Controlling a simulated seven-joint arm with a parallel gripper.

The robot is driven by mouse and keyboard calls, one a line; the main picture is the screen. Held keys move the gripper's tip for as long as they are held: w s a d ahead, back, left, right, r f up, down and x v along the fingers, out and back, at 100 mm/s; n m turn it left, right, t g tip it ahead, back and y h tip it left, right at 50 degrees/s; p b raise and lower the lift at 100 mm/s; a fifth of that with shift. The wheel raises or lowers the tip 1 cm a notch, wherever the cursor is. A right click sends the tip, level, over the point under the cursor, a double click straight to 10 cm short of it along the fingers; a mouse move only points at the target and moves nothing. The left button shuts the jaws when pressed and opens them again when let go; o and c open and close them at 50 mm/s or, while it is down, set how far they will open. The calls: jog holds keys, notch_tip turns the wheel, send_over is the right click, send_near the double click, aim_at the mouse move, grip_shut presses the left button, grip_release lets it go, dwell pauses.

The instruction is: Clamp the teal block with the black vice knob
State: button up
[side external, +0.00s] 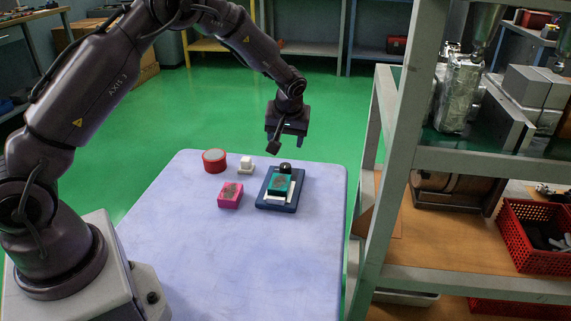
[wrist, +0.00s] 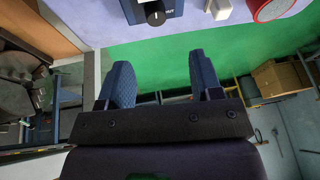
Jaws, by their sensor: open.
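The vice (side external: 262,203) is a dark blue base with a white part, lying near the far edge of the pale blue cart top. The teal block (side external: 281,184) sits on it; whether the jaws touch it I cannot tell. The black knob (side external: 286,168) is at the vice's far end. In the wrist view the knob (wrist: 155,14) shows at the top edge with a white mark beside partly cut-off lettering. My gripper (side external: 287,143) hangs above and beyond the knob, apart from it. Its two fingers (wrist: 162,82) are spread and empty. The teal block is outside the wrist view.
A pink block (side external: 230,195) lies left of the vice. A small white piece (side external: 246,166) and a red-rimmed round container (side external: 214,160) stand at the far left. A metal shelf (side external: 400,140) rises close to the cart's right side. The near cart top is clear.

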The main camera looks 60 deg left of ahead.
aim_at(285, 165)
jog(key=shift+n, duration=0.6)
jog(key=x, duration=0.8)
jog(key=w+x, duration=0.1)
jog(key=x, duration=0.3)
jog(key=shift+a+f, duration=0.15)
jog(key=shift+f, duration=0.05)
jog(key=c, duration=0.9)
